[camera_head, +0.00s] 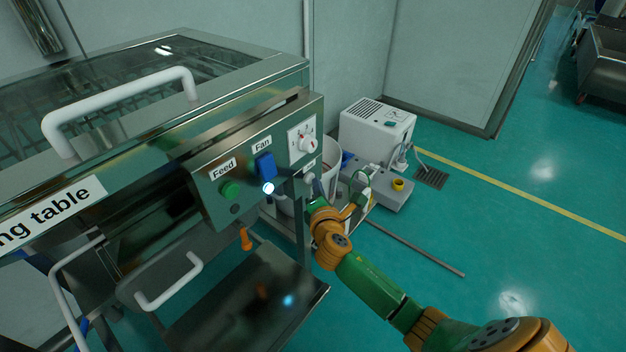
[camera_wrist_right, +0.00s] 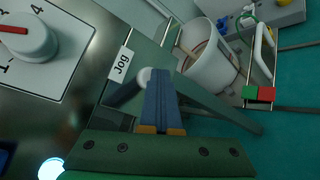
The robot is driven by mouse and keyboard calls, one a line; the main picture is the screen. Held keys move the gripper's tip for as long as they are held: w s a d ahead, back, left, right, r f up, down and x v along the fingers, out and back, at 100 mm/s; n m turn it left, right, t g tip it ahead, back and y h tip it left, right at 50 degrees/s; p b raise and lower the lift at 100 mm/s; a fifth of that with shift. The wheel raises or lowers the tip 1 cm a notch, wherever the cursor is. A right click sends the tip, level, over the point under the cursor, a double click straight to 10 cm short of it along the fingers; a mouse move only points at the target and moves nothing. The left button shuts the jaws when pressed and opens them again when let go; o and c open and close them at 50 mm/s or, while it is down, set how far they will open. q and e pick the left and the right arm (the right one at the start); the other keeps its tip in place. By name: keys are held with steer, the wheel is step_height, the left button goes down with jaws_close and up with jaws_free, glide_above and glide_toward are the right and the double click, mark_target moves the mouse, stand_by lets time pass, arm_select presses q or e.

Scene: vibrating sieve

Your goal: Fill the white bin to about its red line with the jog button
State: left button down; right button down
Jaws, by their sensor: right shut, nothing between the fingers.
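The jog button (camera_wrist_right: 143,76) is a grey knob with a pale rounded end, standing out beside the "Jog" label in the right wrist view. It also shows at the right end of the control panel in the head view (camera_head: 310,178). My right gripper (camera_wrist_right: 161,77) is shut and empty; its blue-grey fingertips are right beside the button's end. I cannot tell whether they touch. The gripper is small in the head view (camera_head: 316,204). The white bin (camera_wrist_right: 205,66) stands beyond and below the button, with a reddish line inside; its contents are unclear. It is partly hidden in the head view (camera_head: 333,157).
The panel carries a green Feed button (camera_head: 229,189), a blue Fan switch (camera_head: 265,166), a lit white lamp (camera_head: 268,188) and a numbered dial (camera_head: 307,144). A white machine (camera_head: 377,128) stands behind the bin. A metal bar (camera_head: 420,250) lies on the open green floor.

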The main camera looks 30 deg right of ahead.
arm_select(q)
steer(key=shift+s, duration=0.3)
steer(key=shift+w, duration=0.2)
steer(key=shift+w, duration=0.3)
steer(key=shift+s, duration=0.5)
stand_by(0.4)
steer(key=shift+w, duration=0.15)
steer(key=shift+w, duration=0.35)
steer(key=shift+s, duration=0.25)
stand_by(1.0)
steer(key=shift+w, duration=0.25)
